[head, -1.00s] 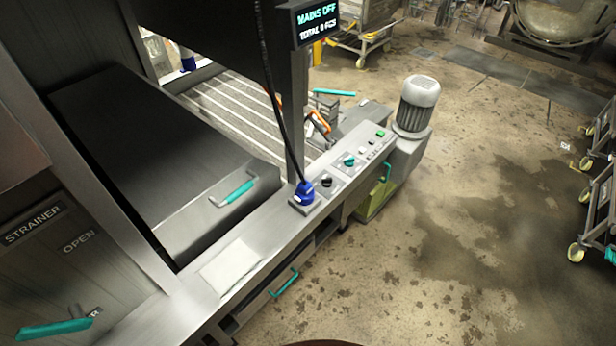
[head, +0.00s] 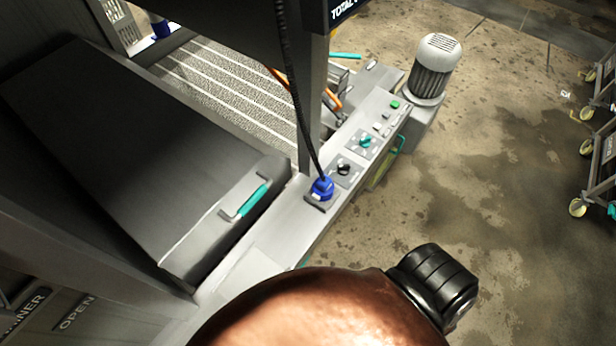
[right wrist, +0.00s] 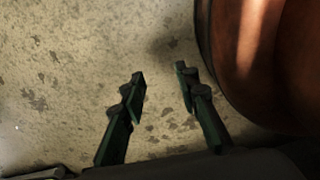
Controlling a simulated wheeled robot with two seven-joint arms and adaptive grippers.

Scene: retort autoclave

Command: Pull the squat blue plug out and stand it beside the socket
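The squat blue plug (head: 321,187) sits upright in its socket (head: 318,204) on the narrow steel ledge beside the post. A black cable runs up from its top. The socket itself is mostly hidden under the plug. My right gripper (right wrist: 160,75) shows in the right wrist view, its two dark green fingers apart with nothing between them, above bare floor. The plug is not in that view. In the head view no gripper fingers show; my copper-coloured arm part fills the bottom middle. My left gripper is in neither view.
Knobs and buttons (head: 364,141) line the ledge beyond the socket. A steel post (head: 310,110) stands close behind the plug. A dark lidded box with a teal handle (head: 252,201) is at left, and a grey motor (head: 436,65) is at the far end. Ledge room nearer me is clear.

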